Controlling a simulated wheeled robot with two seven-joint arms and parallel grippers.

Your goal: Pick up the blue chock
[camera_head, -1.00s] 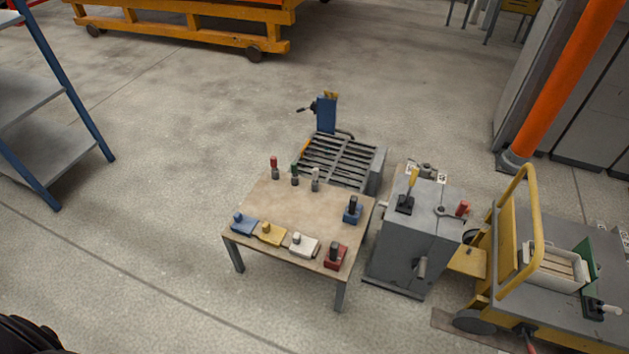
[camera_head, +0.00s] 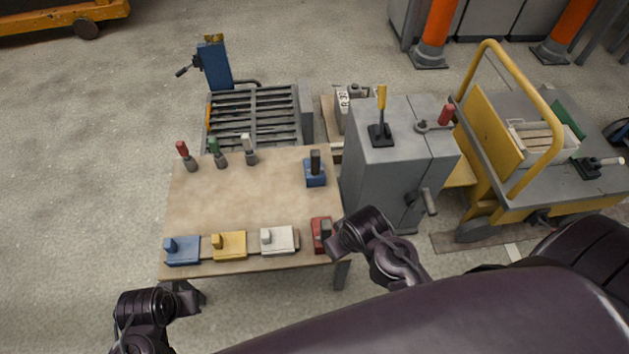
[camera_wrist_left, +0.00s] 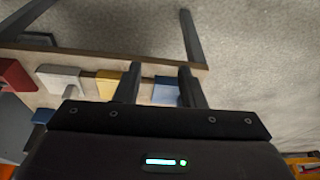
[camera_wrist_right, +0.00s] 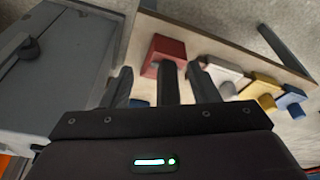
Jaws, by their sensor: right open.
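A blue chock (camera_head: 182,250) with a raised blue knob sits at the front left corner of the table in the head view. It shows between my left fingers in the left wrist view (camera_wrist_left: 165,92) and at the right in the right wrist view (camera_wrist_right: 291,100). My left gripper (camera_head: 187,298) is just in front of the table edge near it. Its fingers (camera_wrist_left: 158,78) are apart and empty. My right gripper (camera_head: 345,238) is beside the red chock (camera_head: 321,235). Its fingers (camera_wrist_right: 160,78) are apart, with the red chock's dark handle showing between them; contact cannot be told.
The yellow chock (camera_head: 229,246) and white chock (camera_head: 279,240) stand in the same row on the table (camera_head: 240,205). A blue block with a dark handle (camera_head: 315,172) stands at the back right. A grey cabinet (camera_head: 375,180) is right of the table. The table's middle is clear.

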